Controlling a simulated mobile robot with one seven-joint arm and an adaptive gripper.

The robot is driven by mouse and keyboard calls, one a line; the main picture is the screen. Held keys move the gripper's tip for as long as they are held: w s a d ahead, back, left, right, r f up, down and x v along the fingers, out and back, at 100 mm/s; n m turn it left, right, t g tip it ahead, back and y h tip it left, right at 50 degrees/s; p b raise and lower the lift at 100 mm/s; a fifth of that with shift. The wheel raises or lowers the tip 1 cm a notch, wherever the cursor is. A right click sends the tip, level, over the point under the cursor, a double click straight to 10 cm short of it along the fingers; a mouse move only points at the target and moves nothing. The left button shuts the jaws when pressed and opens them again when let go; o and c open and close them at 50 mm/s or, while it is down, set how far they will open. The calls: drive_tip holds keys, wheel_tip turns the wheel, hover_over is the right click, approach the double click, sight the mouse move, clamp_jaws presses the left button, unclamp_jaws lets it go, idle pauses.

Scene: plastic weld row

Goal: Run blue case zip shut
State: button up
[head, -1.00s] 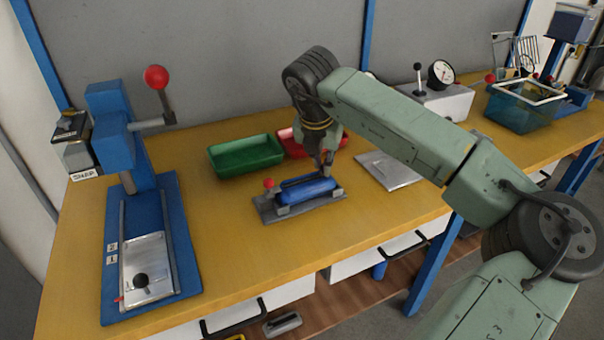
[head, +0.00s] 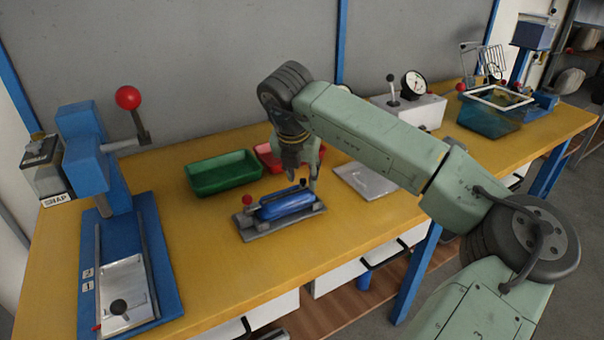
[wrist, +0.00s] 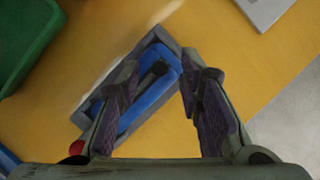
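The blue case (head: 287,207) lies in a grey holder (head: 262,230) on the yellow bench. The case also shows in the wrist view (wrist: 135,108), slanting between my fingers. A dark strip runs along its top, with a dark raised piece, likely the zip pull (wrist: 157,72), near the end away from the red knob. My gripper (head: 303,172) is just above that end of the case. In the wrist view my gripper (wrist: 167,82) has its fingers wide apart with nothing pinched between them. I cannot tell how far the zip is closed.
A red knob (head: 247,200) stands at the holder's left end. Green (head: 223,174) and red (head: 268,157) trays sit behind it. A flat metal plate (head: 366,181) lies to the right, a blue press (head: 125,255) to the left. The bench front is clear.

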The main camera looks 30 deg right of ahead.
drive_tip(key=v, duration=1.1)
drive_tip(key=shift+s+r, duration=0.15)
drive_tip(key=shift+r, duration=0.2)
drive_tip(key=shift+s+a+f, duration=0.1)
